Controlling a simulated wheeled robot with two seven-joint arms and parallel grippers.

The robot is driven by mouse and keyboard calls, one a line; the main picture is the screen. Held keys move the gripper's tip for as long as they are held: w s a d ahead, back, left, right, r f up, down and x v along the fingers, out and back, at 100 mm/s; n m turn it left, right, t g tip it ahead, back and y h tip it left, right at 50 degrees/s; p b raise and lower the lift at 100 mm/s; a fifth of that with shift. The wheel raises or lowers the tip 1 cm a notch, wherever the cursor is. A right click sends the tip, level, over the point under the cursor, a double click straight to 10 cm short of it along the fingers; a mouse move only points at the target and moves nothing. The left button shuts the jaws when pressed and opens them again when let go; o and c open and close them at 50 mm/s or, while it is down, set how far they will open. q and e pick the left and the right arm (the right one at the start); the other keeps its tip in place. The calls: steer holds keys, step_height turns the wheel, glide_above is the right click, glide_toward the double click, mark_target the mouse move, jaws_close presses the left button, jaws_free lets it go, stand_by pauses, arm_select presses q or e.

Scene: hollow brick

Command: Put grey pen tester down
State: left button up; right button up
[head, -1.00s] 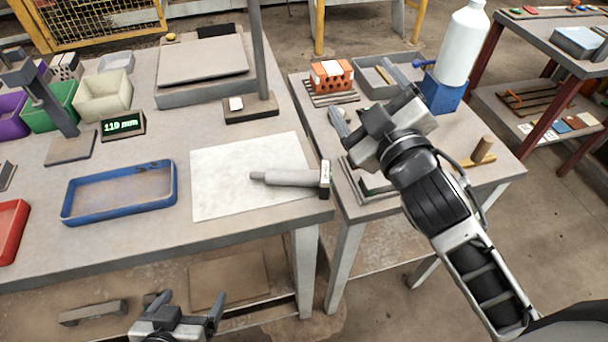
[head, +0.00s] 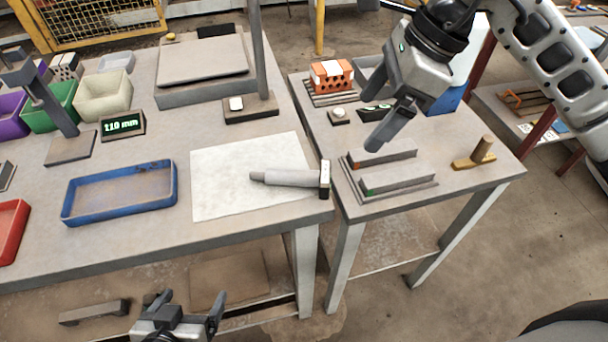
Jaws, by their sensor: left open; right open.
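The grey pen tester (head: 290,178) lies on its side on the white sheet (head: 222,185), near the right edge of the main table. Its wider end, with a small display, reaches past the sheet's right edge. No gripper touches it. My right gripper (head: 384,130) is open above the side table, right of the tester and apart from it; its fingers overlap in this view. My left gripper (head: 186,306) is open and empty at the bottom of the picture, in front of the main table.
The side table (head: 408,213) holds a slotted grey rack (head: 395,190), a brass-coloured stand (head: 474,162) and an orange hollow brick (head: 331,75). A blue tray (head: 118,205) lies left of the sheet. A post stands behind the sheet on a dark base (head: 251,108).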

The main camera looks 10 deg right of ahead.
mark_target(329, 172)
steer(key=p+x, duration=0.1)
steer(key=x, duration=0.6)
steer(key=p+x, duration=0.1)
steer(key=x, duration=0.7)
steer(key=shift+s+d+f, duration=0.1)
steer(key=shift+f, duration=0.3)
steer(key=c, duration=1.3)
steer(key=shift+o, duration=0.2)
steer(key=shift+r, duration=0.1)
